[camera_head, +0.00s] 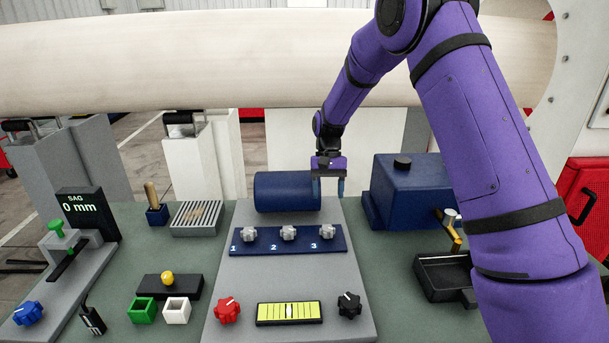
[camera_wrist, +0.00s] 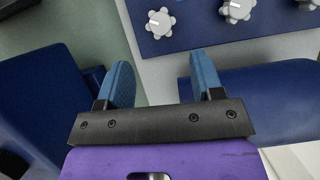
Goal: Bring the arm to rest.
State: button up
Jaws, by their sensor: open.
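My gripper (camera_head: 329,187) is at the end of my purple arm, above the right end of a dark blue cylinder (camera_head: 284,192). In the wrist view my gripper (camera_wrist: 160,80) shows two blue fingers spread apart with nothing between them. Below the gap lies bare grey panel surface. In the wrist view the cylinder (camera_wrist: 270,100) lies right of the fingers, close to the right one; I cannot tell whether they touch. A dark blue box (camera_wrist: 45,100) is on the left there.
A blue strip (camera_head: 240,250) with several grey knobs lies in front of the cylinder. A blue box (camera_head: 400,185) and a black tray (camera_head: 442,278) stand to the right. A red knob (camera_head: 227,310) and a black knob (camera_head: 349,305) are at the front. A large pale roll (camera_head: 200,60) spans the back.

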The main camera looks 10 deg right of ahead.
jog(key=s+d+r+n+t, duration=0.1)
jog(key=s+d+r+t, duration=0.1)
jog(key=s+r, duration=0.65)
jog(key=s+d+r+t, duration=0.15)
jog(key=s+r, duration=0.45)
jog(key=r, duration=0.6)
jog(key=s+d+r+n+t, duration=0.1)
jog(key=s+r+t, duration=0.1)
jog(key=s, duration=0.9)
jog(key=s+d+r+t+h, duration=0.1)
jog(key=s+t, duration=0.3)
jog(key=s, duration=0.7)
jog(key=shift+s+d+r+n, duration=0.15)
jog(key=shift+d+r+n, duration=0.2)
jog(key=shift+r, duration=0.3)
jog(key=shift+a, duration=0.1)
